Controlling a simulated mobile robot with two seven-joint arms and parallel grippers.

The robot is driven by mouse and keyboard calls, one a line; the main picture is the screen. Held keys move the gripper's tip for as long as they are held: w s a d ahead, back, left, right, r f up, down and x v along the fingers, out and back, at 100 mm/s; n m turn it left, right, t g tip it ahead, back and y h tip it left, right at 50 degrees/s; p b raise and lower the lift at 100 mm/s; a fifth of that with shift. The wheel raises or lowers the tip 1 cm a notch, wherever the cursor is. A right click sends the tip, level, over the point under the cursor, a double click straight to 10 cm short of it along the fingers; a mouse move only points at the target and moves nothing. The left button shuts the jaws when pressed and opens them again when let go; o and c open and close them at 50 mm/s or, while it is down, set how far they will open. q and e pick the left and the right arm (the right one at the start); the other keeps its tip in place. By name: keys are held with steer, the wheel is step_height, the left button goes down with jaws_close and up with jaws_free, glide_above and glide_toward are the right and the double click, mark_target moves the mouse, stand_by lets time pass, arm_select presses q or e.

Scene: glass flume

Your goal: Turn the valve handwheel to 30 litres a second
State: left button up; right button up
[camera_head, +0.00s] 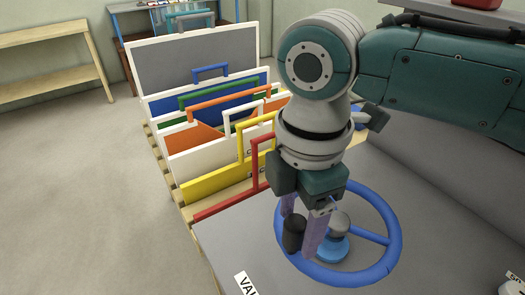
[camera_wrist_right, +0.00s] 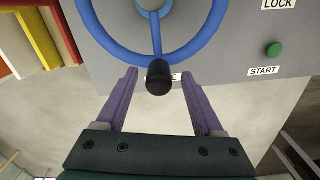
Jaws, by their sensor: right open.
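The blue valve handwheel (camera_head: 394,240) lies over the grey panel at the lower middle right of the head view. It has a blue hub and spokes, and a black knob (camera_head: 293,233) stands on its rim. My right gripper (camera_head: 300,245) points down at the wheel's near left side, its purple fingers around the knob's place. In the right wrist view the handwheel (camera_wrist_right: 156,50) is at the top, and the black knob (camera_wrist_right: 159,77) shows between the open fingers (camera_wrist_right: 158,80), with a gap on both sides. My left gripper is not in view.
A green button (camera_wrist_right: 273,49) with a START label and a LOCK label are on the grey panel (camera_wrist_right: 235,50). A rack of coloured framed boards (camera_head: 215,125) stands left of the panel. A wooden shelf (camera_head: 45,40) is at the far left, with open floor before it.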

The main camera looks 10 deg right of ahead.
steer(key=shift+f, duration=1.2)
jaws_close()
stand_by(0.6)
